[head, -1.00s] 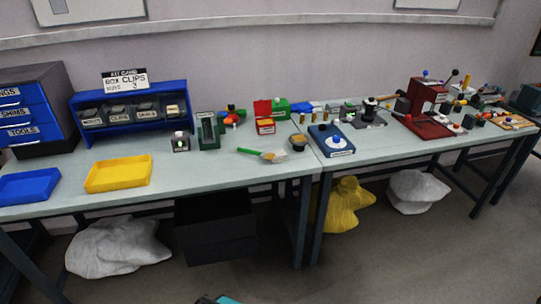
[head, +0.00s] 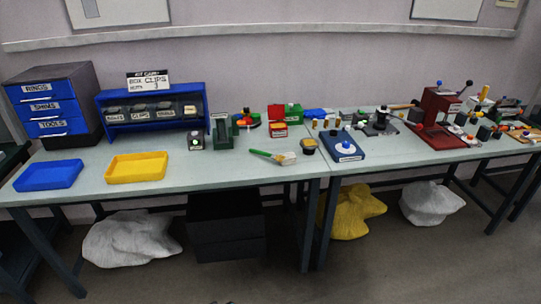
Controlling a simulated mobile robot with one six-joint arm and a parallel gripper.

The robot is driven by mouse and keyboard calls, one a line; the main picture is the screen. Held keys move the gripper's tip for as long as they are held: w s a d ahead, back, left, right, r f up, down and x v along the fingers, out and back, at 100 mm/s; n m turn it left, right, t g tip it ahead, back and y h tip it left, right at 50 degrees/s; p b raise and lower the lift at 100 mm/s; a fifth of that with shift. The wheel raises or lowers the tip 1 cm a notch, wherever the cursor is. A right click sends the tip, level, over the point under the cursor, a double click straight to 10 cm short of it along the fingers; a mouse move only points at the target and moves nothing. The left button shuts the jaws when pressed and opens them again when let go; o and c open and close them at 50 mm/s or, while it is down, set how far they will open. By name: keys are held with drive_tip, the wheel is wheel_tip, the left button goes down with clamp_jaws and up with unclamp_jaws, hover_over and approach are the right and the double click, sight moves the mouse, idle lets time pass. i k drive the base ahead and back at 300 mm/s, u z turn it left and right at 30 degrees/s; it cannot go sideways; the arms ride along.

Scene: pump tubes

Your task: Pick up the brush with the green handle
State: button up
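The brush with the green handle (head: 264,156) lies on the front part of the pale workbench (head: 225,173), right of the yellow tray. Its green handle points left and its pale head (head: 287,158) points right, close to a small dark cup (head: 308,146). I cannot tell whether the brush head and the cup touch. My gripper is not in view.
A yellow tray (head: 136,168) and a blue tray (head: 48,176) lie at the left. Behind the brush stand a dark green holder (head: 222,131) and a red box (head: 279,122). A blue device (head: 342,147) sits to its right. Bench space in front of the brush is clear.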

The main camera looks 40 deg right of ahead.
sight(276, 157)
drive_tip(key=u, duration=0.1)
drive_tip(key=i, duration=0.95)
drive_tip(key=z, duration=0.05)
